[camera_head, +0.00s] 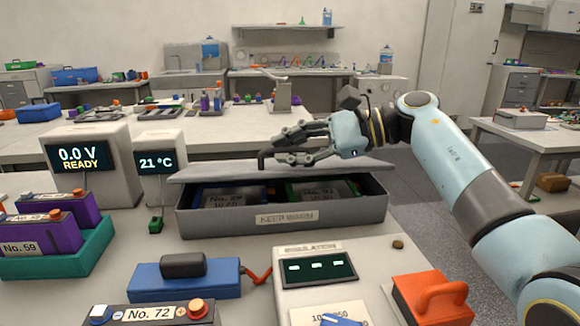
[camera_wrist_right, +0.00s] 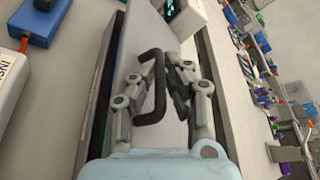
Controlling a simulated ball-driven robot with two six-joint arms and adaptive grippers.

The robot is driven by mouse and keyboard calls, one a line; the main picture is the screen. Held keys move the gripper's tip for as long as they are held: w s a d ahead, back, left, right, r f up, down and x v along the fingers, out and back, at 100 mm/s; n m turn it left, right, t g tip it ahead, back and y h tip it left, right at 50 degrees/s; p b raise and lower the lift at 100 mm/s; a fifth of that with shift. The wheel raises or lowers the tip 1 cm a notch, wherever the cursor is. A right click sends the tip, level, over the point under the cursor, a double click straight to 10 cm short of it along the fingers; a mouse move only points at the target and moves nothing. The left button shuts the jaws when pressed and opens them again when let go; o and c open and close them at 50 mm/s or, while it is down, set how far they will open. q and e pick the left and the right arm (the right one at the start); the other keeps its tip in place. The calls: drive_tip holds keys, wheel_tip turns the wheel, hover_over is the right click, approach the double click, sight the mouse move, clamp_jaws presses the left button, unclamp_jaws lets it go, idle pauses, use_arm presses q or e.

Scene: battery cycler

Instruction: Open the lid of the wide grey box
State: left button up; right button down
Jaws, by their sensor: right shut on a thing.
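The wide grey box (camera_head: 283,217) stands on the near bench with a "KEEP WARM" label on its front. Its flat grey lid (camera_head: 225,172) lies toward the back, and the front of the box is uncovered. Dark batteries (camera_head: 235,195) show inside, partly shaded. A black bar handle (camera_head: 268,155) is on the lid; it also shows in the right wrist view (camera_wrist_right: 157,88) between the fingers. My right gripper (camera_head: 290,150) is shut on the handle, reaching in from the right. My left gripper is in neither view.
A display reading "0.0 V READY" (camera_head: 88,170) and a "21 °C" display (camera_head: 160,170) stand left of the box. A teal tray (camera_head: 70,258) with purple batteries, a blue block (camera_head: 185,280) and an insulation tester (camera_head: 318,268) are in front. An orange-handled object (camera_head: 433,300) is at front right.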

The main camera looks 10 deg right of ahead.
sight(287, 165)
drive_tip(key=shift+w+r+m+g+h+b, duration=0.3)
drive_tip(key=shift+w+r+m+g+b, duration=0.6)
drive_tip(key=shift+w+r+m+b, duration=0.65)
drive_tip(key=shift+w+r+n, duration=0.1)
drive_tip(key=shift+r+n, duration=0.15)
drive_tip(key=c, duration=1.6)
unclamp_jaws()
drive_tip(key=shift+c, duration=0.2)
drive_tip(key=shift+d, duration=0.2)
drive_tip(key=v, duration=1.1)
drive_tip(key=shift+d, duration=0.3)
